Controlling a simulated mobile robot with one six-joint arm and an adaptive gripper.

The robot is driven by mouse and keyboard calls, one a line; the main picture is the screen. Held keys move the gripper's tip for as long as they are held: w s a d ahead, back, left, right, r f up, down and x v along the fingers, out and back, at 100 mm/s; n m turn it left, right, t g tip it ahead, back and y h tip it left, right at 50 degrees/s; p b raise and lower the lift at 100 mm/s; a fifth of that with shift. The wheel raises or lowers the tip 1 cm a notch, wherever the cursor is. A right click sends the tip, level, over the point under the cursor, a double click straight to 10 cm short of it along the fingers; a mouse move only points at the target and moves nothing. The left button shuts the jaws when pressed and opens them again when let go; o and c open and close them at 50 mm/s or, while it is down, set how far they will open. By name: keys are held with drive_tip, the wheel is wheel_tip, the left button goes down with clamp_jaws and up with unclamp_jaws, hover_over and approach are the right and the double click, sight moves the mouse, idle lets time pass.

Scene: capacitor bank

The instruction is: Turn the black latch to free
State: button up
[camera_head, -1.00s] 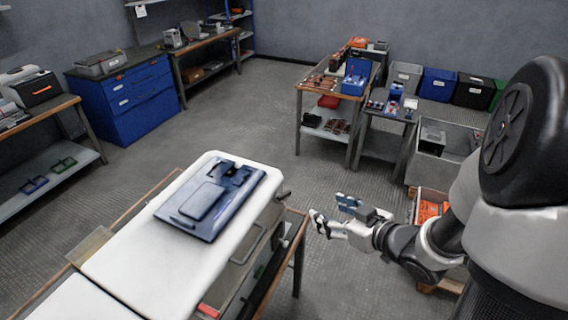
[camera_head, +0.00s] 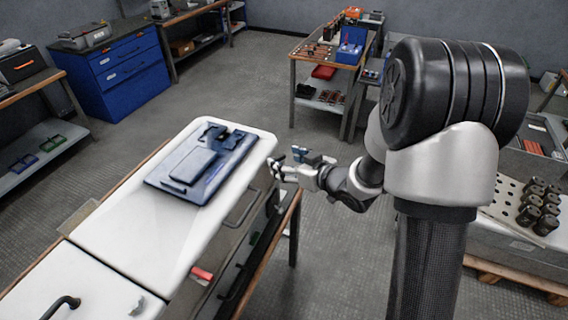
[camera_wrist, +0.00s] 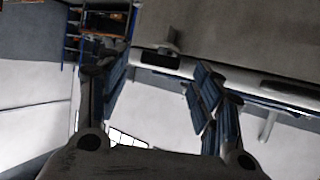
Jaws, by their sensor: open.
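My gripper (camera_head: 287,162) is at the right end of the white-topped cabinet (camera_head: 110,232) in the head view. Its two blue-padded fingers are apart, with nothing clearly held between them. They also show spread in the wrist view (camera_wrist: 158,88). The black latch is hard to make out in the head view, where the fingertips overlap the cabinet's right edge. In the wrist view a small dark tab (camera_wrist: 171,40) stands out from a pale edge beyond the fingers. It may be the latch. I cannot tell whether the fingers touch it.
A dark blue panel (camera_head: 203,165) lies on the white top. A curved black handle (camera_head: 62,306) is at lower left, and a red tab (camera_head: 202,274) is on the cabinet's front. Grey handles line that side. Open floor (camera_head: 335,255) lies in front; a tool table (camera_head: 322,58) stands behind.

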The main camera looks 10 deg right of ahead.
drive_tip(key=shift+x, duration=1)
